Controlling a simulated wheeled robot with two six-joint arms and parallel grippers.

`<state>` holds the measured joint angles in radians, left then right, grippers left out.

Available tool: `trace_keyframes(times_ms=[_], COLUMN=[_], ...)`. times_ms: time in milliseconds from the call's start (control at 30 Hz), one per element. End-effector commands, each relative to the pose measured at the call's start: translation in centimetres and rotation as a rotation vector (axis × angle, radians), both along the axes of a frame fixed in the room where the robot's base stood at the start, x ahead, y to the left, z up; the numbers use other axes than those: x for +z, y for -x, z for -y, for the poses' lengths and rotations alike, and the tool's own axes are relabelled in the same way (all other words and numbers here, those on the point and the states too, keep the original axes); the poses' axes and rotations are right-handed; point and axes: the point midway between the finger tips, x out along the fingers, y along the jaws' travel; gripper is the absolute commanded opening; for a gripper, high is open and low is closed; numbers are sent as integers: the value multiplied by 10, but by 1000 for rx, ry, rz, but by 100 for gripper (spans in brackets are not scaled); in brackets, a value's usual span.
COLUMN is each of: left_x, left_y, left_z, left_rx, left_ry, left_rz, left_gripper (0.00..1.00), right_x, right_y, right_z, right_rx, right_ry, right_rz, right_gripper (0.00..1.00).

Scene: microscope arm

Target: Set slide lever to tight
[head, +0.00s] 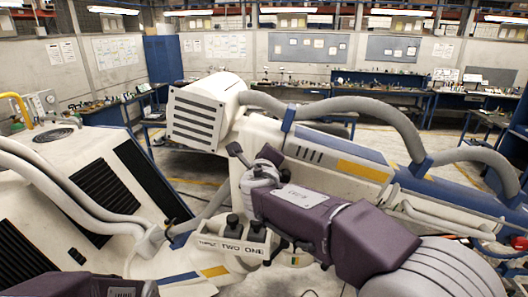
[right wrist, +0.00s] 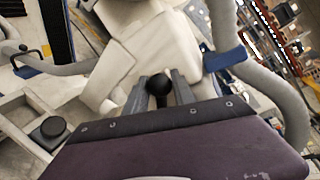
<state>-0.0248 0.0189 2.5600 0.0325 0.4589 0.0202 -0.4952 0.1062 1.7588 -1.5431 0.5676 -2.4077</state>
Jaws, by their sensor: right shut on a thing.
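The slide lever (right wrist: 158,82) shows in the right wrist view as a round black knob. It sits between the two grey fingers of my right gripper (right wrist: 158,92), which is shut on it. In the head view my purple right arm reaches in from the right and hides most of the lever's base. A pale control panel (head: 214,243) with lettering stands just below the arm. It carries dark knobs (head: 232,222). I cannot tell the lever's exact setting. My left gripper is outside both views.
A large white machine arm (head: 340,165) with grey hoses (head: 345,103) lies behind my right arm. A white housing with black vents (head: 105,185) stands at the left. Workbenches (head: 380,93) line the far wall. Open floor shows between the machine and the benches.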

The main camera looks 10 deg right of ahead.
Motion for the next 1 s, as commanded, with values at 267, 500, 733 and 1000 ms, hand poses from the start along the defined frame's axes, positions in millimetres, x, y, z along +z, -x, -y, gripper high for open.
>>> trace_keyframes(times_ms=[267, 500, 733, 1000], left_x=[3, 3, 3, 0], left_y=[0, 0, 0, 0], left_z=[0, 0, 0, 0], left_rx=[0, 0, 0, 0], left_ry=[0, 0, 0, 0], left_rz=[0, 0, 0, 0], left_gripper=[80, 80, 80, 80], right_x=[-1, -1, -1, 1], right_y=[0, 0, 0, 7], right_z=[-1, 0, -1, -2], right_rx=[-2, -2, -2, 2], right_ry=[22, 22, 21, 20], right_rz=[-6, -5, -4, -2], right_gripper=[0, 0, 52, 52])
